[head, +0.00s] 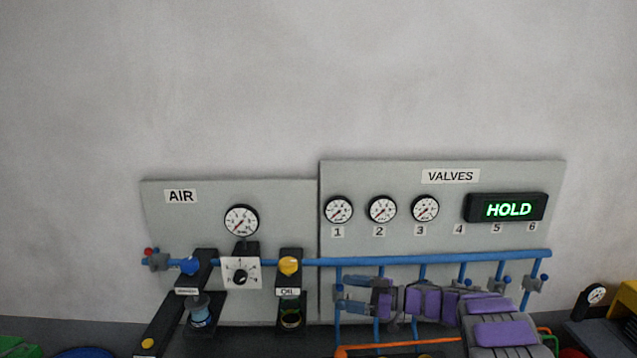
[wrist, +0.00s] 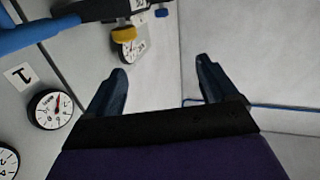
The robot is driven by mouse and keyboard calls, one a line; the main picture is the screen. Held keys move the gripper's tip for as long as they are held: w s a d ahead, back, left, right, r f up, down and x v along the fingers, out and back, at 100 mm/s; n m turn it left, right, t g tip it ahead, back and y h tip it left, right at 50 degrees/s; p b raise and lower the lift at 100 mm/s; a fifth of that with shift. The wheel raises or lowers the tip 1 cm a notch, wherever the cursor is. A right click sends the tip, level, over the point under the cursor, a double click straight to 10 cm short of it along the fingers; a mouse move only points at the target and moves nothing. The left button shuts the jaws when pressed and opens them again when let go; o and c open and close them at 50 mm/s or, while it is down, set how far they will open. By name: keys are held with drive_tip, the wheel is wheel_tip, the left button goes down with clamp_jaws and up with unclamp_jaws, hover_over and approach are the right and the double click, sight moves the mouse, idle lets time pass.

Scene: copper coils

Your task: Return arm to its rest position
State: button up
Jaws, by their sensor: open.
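My gripper (head: 345,293) is in front of the lower left part of the valves panel (head: 440,185) in the head view, its fingers pointing left. My purple and grey arm reaches it from the lower right. In the wrist view my gripper (wrist: 160,75) has its two dark blue fingers spread wide, with nothing between them. The arm and gripper hide parts of the valve drops below the blue pipe (head: 430,259). Whether the fingers touch a pipe cannot be told from the head view.
Left of my gripper are the air panel (head: 215,217), a yellow knob (head: 289,266) and a black dial on a white plate (head: 240,273). A lit HOLD display (head: 508,209) is above the arm. An orange bar (head: 400,347) lies below. The wall above is bare.

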drive_tip(key=w+d+r+m+t+h+b, duration=0.3)
drive_tip(key=w+d+r+m+t+h, duration=0.5)
drive_tip(key=d+t+h, duration=0.25)
drive_tip(key=s+d+r+m+g+h+b, duration=0.1)
drive_tip(key=s+d+m+g+h+b, duration=0.15)
drive_tip(key=s+d+m+h, duration=0.65)
drive_tip(key=s+a+f+g+b, duration=0.1)
drive_tip(key=s+a+f+g, duration=0.3)
drive_tip(key=s, duration=1.3)
drive_tip(key=s+a+f+n+g+y+b, duration=0.1)
drive_tip(key=s+a+f+g, duration=0.4)
drive_tip(key=s, duration=1.2)
drive_tip(key=s+a+f+g+y+b, duration=0.1)
drive_tip(key=s+a+f+g, duration=0.4)
drive_tip(key=s, duration=1.2)
wheel_tip(320, 180, down, 2)
drive_tip(key=shift+f, duration=0.15)
